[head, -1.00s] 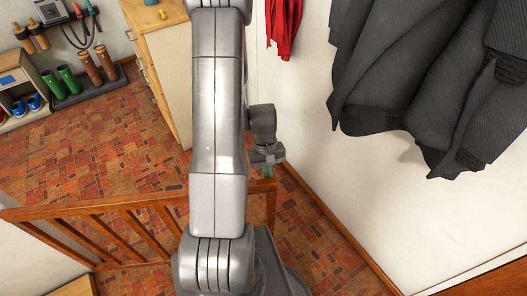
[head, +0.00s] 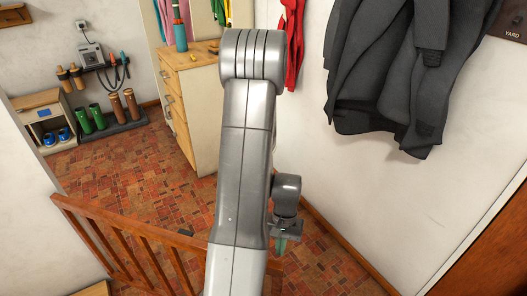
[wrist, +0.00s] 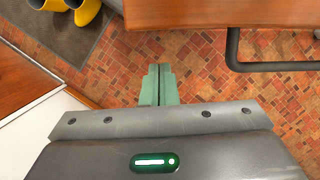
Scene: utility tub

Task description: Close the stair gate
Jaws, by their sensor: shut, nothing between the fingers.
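The stair gate (head: 132,222) is a brown wooden frame with upright slats in the lower left of the head view. Its top rail slants down to the right from the white wall's edge and passes behind my arm. My gripper (head: 281,246) hangs near the gate's right end, partly hidden by my arm; I cannot tell whether they touch. In the wrist view, the green fingers (wrist: 159,84) are together with nothing between them, above the brick floor. The gate's latch side is hidden in the head view.
A wooden cabinet (head: 190,105) stands behind the gate. Dark coats (head: 395,75) hang on the right wall. In the wrist view, a wooden board (wrist: 215,12), a dark metal bar (wrist: 270,66) and yellow boots (wrist: 85,12) are near the fingers. Brick floor (head: 110,175) is open beyond the gate.

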